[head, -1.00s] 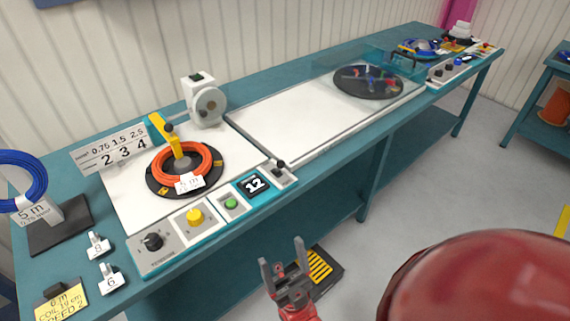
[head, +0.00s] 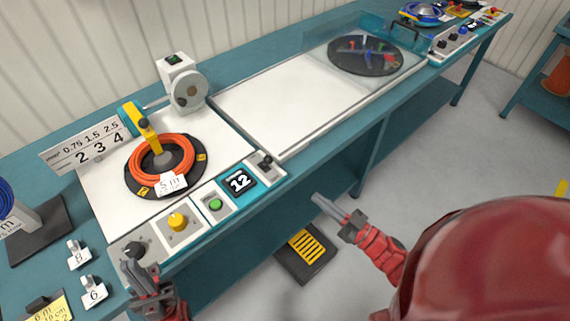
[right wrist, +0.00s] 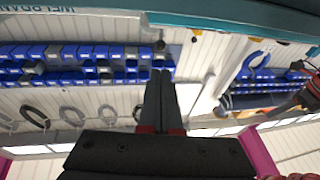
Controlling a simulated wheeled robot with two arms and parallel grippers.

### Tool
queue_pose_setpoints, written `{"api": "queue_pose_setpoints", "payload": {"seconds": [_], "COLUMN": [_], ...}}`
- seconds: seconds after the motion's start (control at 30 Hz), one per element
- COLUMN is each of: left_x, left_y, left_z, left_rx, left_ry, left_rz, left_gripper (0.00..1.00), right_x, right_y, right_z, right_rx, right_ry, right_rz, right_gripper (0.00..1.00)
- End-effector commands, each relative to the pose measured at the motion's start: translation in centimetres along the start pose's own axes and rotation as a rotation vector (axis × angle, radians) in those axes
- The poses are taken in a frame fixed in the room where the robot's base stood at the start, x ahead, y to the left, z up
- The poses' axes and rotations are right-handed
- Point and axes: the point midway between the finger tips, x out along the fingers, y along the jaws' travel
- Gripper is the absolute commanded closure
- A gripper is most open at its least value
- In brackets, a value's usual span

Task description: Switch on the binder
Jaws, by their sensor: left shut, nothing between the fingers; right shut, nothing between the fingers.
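Nothing in view is legibly marked as the binder. A white machine (head: 180,80) with a round grey disc and a small green-and-black switch (head: 173,59) on top stands at the back of the reel station. My left gripper (head: 135,268) is shut and empty, beside the black knob and partly covering the panel. My right gripper (head: 318,199) is shut and empty in front of the bench; its closed fingers show in the right wrist view (right wrist: 160,90).
An orange coil (head: 186,150) tagged 5 m lies on a black turntable under a yellow arm (head: 143,117). Number tags (head: 92,291) stand at the left. A pedal (head: 306,250) is on the floor. The white middle bench surface (head: 285,105) is clear.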

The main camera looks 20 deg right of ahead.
Motion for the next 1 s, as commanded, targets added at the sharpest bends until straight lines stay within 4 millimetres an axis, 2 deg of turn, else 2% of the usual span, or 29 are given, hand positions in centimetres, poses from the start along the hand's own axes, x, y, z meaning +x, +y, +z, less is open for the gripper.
{"api": "queue_pose_setpoints", "payload": {"seconds": [0.23,0.37,0.8,1.0], "left_x": [0.1,0.3,2.0,2.7], "left_y": [0.0,0.0,-0.1,-0.1], "left_z": [0.0,-0.1,-0.3,-0.5], "left_rx": [0.0,0.0,0.0,0.0], "left_ry": [0.0,0.0,0.0,0.0], "left_rz": [0.0,0.0,0.0,0.0], "left_gripper": [1.0,1.0,1.0,1.0], "right_x": [0.3,1.7,10.8,13.2], "right_y": [-0.1,-0.1,-0.1,-0.1], "right_z": [-0.1,-0.2,-0.5,-0.2], "right_rx": [-0.001,0.0,-0.001,-0.001], "right_ry": [0.003,0.005,0.009,0.004], "right_rz": [-0.001,-0.003,-0.004,-0.001], "right_gripper": [1.0,1.0,1.0,1.0]}}
